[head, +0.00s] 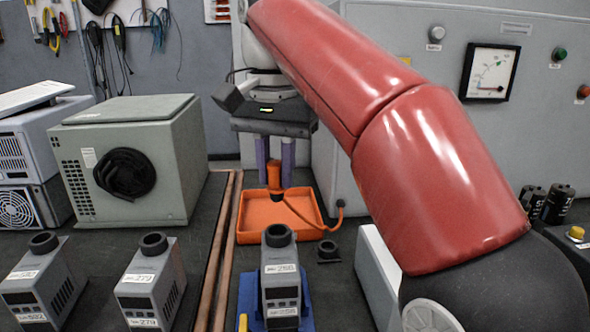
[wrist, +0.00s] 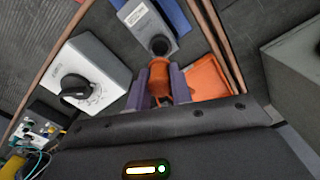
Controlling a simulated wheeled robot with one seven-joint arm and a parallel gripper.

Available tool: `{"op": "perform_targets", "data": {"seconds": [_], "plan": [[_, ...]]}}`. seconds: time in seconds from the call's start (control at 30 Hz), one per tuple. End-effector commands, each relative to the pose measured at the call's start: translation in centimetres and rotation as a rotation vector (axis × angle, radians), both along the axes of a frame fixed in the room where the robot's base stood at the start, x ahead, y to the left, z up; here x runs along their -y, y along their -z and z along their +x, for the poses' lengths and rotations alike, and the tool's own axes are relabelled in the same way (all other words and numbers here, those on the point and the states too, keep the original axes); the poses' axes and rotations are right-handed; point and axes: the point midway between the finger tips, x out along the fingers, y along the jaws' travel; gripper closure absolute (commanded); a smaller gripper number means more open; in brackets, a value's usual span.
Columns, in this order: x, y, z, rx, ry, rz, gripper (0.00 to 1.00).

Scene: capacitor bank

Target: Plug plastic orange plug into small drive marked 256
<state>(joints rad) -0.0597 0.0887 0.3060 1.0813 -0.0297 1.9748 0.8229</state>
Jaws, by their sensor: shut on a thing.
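My gripper (head: 274,180) is shut on the orange plug (head: 273,172), which hangs upright between the purple fingers above the orange tray. In the wrist view my gripper (wrist: 166,94) has the plug (wrist: 160,76) between its fingers. An orange cord runs from the plug towards the grey cabinet. The small drive (head: 281,278) stands on a blue base in front of the tray; its label looks like 256 but is hard to read. Its round dark socket (head: 278,235) is on top, apart from the plug. In the wrist view the drive (wrist: 142,22) lies just beyond the plug.
The orange tray (head: 244,222) lies under the plug. Two similar drives (head: 150,284) (head: 40,287) stand at left, beyond copper rails (head: 219,270).

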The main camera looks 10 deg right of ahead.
Motion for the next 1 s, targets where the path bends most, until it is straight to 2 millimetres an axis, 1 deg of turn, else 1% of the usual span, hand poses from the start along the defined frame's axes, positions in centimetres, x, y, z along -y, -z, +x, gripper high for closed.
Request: {"op": "perform_targets", "data": {"seconds": [0.27, 0.3, 0.5, 0.67, 1.0], "plan": [[0.0, 2.6, -0.1, -0.002, 0.0, 0.0, 1.0], [0.0, 3.3, -0.1, -0.001, -0.001, 0.0, 1.0], [0.0, 4.6, 0.0, 0.0, 0.0, 0.001, 1.0], [0.1, 5.0, 0.0, 0.0, 0.0, 0.001, 1.0], [0.1, 4.9, 0.0, 0.0, 0.001, 0.001, 1.0]]}}
